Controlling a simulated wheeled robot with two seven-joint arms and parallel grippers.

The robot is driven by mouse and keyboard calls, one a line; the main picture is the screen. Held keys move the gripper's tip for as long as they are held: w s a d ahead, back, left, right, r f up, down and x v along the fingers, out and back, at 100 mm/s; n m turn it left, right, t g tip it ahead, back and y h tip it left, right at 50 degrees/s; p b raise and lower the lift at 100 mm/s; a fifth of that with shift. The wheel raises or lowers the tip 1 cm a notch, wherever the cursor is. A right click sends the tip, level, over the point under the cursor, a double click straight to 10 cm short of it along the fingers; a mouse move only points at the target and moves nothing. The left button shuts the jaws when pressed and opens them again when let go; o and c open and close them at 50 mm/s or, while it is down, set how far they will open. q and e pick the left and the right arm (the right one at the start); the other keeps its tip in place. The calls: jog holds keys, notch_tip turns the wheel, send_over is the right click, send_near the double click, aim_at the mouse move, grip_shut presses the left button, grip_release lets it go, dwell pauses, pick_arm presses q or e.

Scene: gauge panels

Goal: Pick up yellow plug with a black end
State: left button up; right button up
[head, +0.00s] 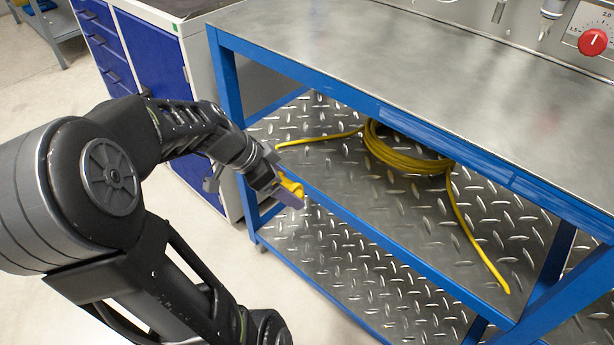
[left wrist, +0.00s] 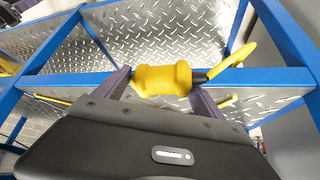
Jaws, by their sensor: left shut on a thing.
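The yellow plug (left wrist: 162,80) is between the two fingers of my left gripper (left wrist: 160,88) in the left wrist view. Its black end (left wrist: 199,77) points right there and joins a yellow cable (left wrist: 236,60). In the head view the yellow plug (head: 291,186) shows at the tip of my left gripper (head: 286,192), beside the blue front rail of the cart's middle shelf. The gripper is shut on the plug. The black end cannot be made out in the head view. My right gripper is not in view.
A coiled yellow cable (head: 400,158) lies on the middle diamond-plate shelf (head: 365,195) of a blue-framed cart. The steel worktop (head: 420,75) above is mostly bare. A cabinet with blue drawers (head: 150,55) stands left of the cart. A red knob (head: 592,42) sits at the upper right.

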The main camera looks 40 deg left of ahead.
pick_arm(q)
jog(key=shift+s+a, duration=0.25)
jog(key=shift+s, duration=0.35)
jog(key=shift+s+a, duration=0.2)
jog(key=shift+s, duration=0.35)
